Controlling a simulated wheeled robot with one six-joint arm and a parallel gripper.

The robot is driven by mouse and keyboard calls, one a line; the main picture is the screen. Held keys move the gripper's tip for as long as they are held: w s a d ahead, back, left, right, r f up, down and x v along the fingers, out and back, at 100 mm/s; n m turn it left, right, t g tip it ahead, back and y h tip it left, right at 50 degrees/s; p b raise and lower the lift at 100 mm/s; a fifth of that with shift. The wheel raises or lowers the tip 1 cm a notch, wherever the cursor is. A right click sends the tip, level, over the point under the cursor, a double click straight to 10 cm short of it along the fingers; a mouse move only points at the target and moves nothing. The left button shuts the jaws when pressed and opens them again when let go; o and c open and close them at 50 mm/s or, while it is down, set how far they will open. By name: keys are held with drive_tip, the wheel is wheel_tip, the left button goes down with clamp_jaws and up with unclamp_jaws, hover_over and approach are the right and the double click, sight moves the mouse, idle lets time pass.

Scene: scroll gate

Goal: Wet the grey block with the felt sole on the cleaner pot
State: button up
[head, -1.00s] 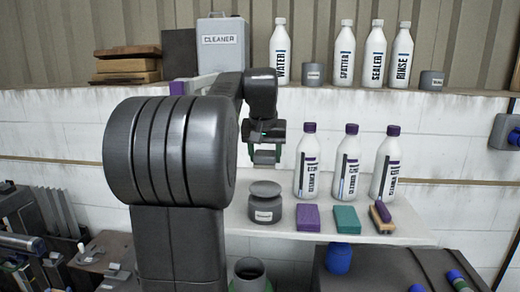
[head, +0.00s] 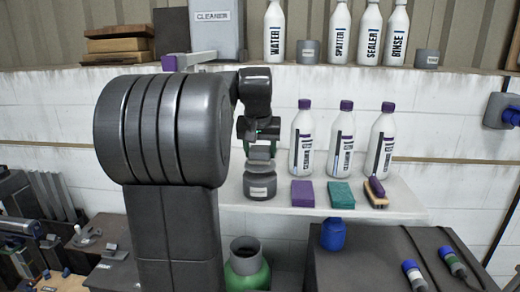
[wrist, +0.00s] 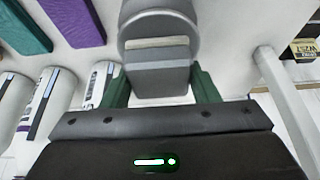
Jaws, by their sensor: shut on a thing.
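My gripper (head: 260,146) is shut on the grey block (head: 260,153) and holds it over the cleaner pot (head: 260,187). The pot is dark grey with a pale label and a wide dish-like top, and stands at the left of the white shelf. In the wrist view the grey block (wrist: 157,75) sits between the green fingers of my gripper (wrist: 160,88). A pale strip, perhaps the felt sole (wrist: 157,43), shows at its far end, against the pot (wrist: 155,12). I cannot tell whether sole and pot top touch.
Right of the pot lie a purple block (head: 302,193), a teal block (head: 340,194) and a brush (head: 375,192). Several white bottles (head: 341,140) with purple caps stand behind them. A green container (head: 247,268) stands below the shelf.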

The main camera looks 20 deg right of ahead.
sight(261, 146)
drive_tip(key=shift+f+b, duration=0.65)
drive_tip(key=shift+f, duration=0.5)
idle(1.2)
idle(0.5)
wheel_tip(261, 146, up, 3)
drive_tip(key=shift+f+p, duration=0.15)
drive_tip(key=shift+p, duration=1.1)
drive_tip(key=shift+r+p, duration=0.35)
drive_tip(key=shift+r, duration=1.85)
